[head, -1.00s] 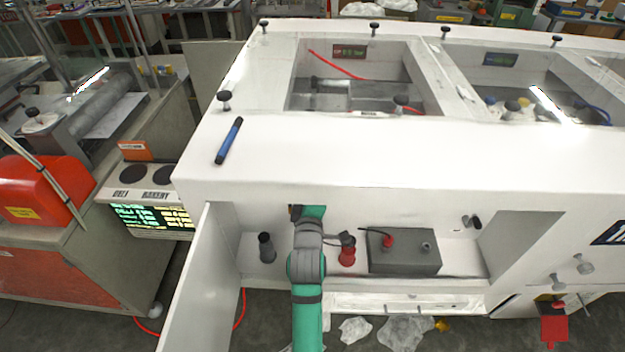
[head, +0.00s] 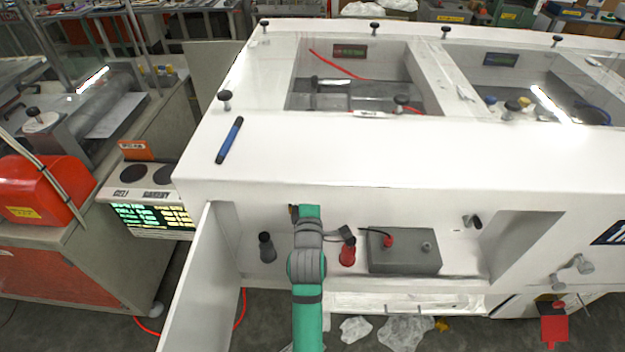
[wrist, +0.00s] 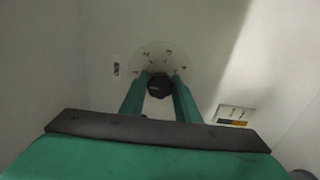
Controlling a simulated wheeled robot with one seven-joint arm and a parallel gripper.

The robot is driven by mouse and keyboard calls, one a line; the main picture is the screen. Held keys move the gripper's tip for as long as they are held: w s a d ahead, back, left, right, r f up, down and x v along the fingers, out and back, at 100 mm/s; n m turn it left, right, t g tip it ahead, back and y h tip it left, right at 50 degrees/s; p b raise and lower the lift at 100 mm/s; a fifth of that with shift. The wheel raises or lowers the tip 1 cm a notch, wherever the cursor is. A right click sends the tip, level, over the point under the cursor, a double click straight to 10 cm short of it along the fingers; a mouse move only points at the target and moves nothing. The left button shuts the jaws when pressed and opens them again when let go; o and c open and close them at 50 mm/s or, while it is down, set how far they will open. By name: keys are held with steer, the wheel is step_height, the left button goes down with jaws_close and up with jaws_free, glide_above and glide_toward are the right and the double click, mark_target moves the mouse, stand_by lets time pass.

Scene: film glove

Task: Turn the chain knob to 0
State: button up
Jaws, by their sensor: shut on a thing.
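In the wrist view, the chain knob (wrist: 160,86) is a dark, faceted knob on a pale round dial with small marks, set on a white panel. My gripper (wrist: 160,92) has its two green fingers on either side of the knob and is shut on it. The dial marks are too small to read, so the knob's setting cannot be told. In the head view, my green and grey arm (head: 307,265) reaches into the open bay of the white machine (head: 400,150). The knob and fingertips are hidden there behind the arm.
In the bay stand a black bottle-like part (head: 267,248), a red one (head: 348,252) and a grey box (head: 405,252) with a red knob. An open white door (head: 200,285) bounds the left side. A small label plate (wrist: 236,113) sits right of the dial.

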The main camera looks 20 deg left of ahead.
steer(key=o, duration=1)
steer(key=shift+o, duration=0.2)
steer(key=v, duration=1.1)
steer(key=shift+f, duration=0.1)
steer(key=s+d+f+m+h, duration=0.1)
steer(key=s+d+f+m, duration=0.35)
steer(key=s, duration=0.35)
steer(key=s+d+f+m+g+h, duration=0.1)
steer(key=s+d+f+m+h, duration=0.1)
steer(key=s+d+f+m, duration=0.45)
steer(key=s+d+f+m+h, duration=0.1)
steer(key=s+d+f+m, duration=0.3)
steer(key=s, duration=0.6)
steer(key=s+d+r+m+g+h, duration=0.1)
steer(key=s+r+m, duration=0.1)
steer(key=s+m, duration=0.4)
steer(key=s, duration=0.4)
steer(key=shift+s+d, duration=0.3)
steer(key=shift+d, duration=0.05)
